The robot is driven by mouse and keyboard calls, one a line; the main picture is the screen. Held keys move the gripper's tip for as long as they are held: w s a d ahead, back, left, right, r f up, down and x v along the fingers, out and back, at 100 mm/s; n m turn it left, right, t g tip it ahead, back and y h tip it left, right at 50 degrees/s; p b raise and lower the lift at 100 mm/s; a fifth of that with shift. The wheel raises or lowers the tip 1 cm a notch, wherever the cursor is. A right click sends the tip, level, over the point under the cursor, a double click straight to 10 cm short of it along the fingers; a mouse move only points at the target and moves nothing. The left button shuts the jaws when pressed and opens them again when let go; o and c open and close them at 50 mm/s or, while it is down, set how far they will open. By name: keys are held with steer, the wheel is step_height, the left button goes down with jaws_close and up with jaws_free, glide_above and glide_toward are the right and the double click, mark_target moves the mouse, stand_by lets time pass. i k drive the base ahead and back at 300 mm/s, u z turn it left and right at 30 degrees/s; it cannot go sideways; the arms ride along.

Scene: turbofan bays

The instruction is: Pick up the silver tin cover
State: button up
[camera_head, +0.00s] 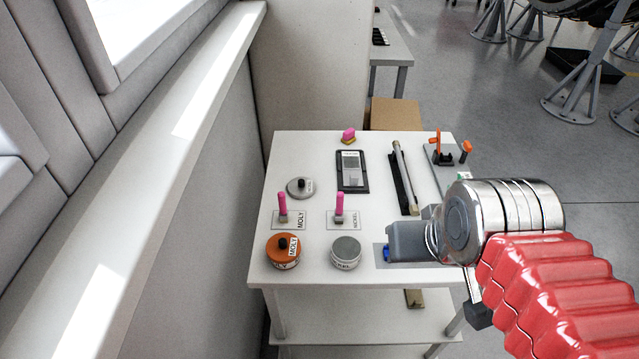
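The silver tin cover (300,188) is a flat round disc with a black knob. It lies on the white table, left of centre, behind the pink-handled brush by the MOLY card. A round silver tin (346,253) stands at the table's front, its top flat, grey and without a knob. My wrist hides part of the table's right side.
An orange tin (283,252) with a black knob stands left of the silver tin. Two pink-handled brushes (340,209) stand upright on cards behind the tins. A black tray (352,172) and a rod in a holder (405,180) lie farther back. A wall ledge (170,150) runs along the left.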

mark_target(301, 188)
steer(key=z, duration=0.15)
steer(key=k, duration=1)
steer(key=u, duration=0.45)
steer(key=i, duration=1)
steer(key=u, duration=0.05)
